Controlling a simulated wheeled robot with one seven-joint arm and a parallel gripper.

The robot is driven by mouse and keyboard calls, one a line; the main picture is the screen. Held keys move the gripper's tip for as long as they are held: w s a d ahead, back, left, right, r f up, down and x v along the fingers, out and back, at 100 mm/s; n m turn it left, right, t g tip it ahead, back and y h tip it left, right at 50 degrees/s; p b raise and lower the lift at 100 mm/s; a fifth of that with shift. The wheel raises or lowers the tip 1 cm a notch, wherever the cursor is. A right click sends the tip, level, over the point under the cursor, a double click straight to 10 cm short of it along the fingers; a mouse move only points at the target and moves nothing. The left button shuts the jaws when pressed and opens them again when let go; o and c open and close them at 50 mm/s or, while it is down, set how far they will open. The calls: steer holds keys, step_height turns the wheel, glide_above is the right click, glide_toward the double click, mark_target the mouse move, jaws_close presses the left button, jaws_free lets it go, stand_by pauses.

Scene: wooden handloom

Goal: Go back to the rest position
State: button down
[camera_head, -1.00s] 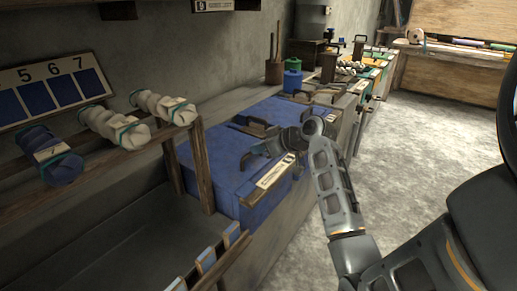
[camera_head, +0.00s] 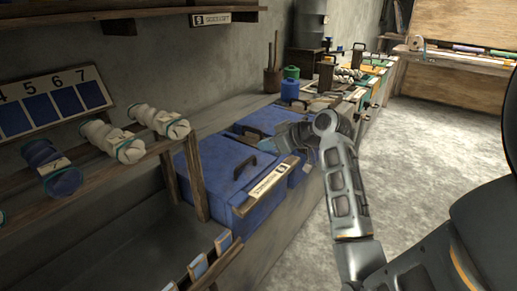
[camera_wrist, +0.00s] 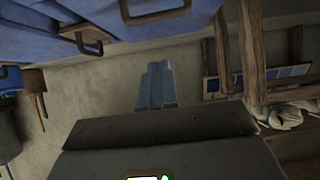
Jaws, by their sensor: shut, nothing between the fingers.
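My arm reaches up from the lower right in the head view, and my gripper (camera_head: 290,140) hangs over the back right part of the blue boxes, partly hidden by my own wrist. In the wrist view my gripper's two fingers (camera_wrist: 157,85) lie together with nothing between them. The near blue box (camera_head: 222,165) has a dark handle (camera_head: 245,167) on its lid and a label plate (camera_head: 271,181) on its front edge. My gripper is apart from that handle.
A wooden rack (camera_head: 95,183) with rolled cloth bundles stands at the left below a numbered board (camera_head: 45,103). Blue and green jars (camera_head: 290,88) stand behind the boxes. The floor (camera_head: 440,150) at the right is clear.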

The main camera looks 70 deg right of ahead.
steer(key=shift+v, duration=2.25)
steer(key=a+f+m+p, duration=0.1)
steer(key=a+f, duration=0.5)
steer(key=a, duration=0.7)
steer(key=a+f+m+p, duration=0.1)
steer(key=a+f, duration=0.5)
steer(key=a, duration=0.7)
steer(key=s+a+r+n+t+y, duration=0.1)
steer(key=s+a+r, duration=0.2)
steer(key=s, duration=0.3)
steer(key=s+a+r+n+t+y, duration=0.1)
steer(key=s+a+r+n, duration=0.1)
steer(key=s+a+r, duration=0.2)
steer(key=s+a+r+n+t+p, duration=0.1)
steer(key=s+a+r, duration=0.2)
steer(key=s+a, duration=0.4)
steer(key=s, duration=0.2)
steer(key=shift+s+a+r+n+t+y, duration=0.2)
steer(key=shift+s+a+n+t+y, duration=0.1)
steer(key=shift+y, duration=0.1)
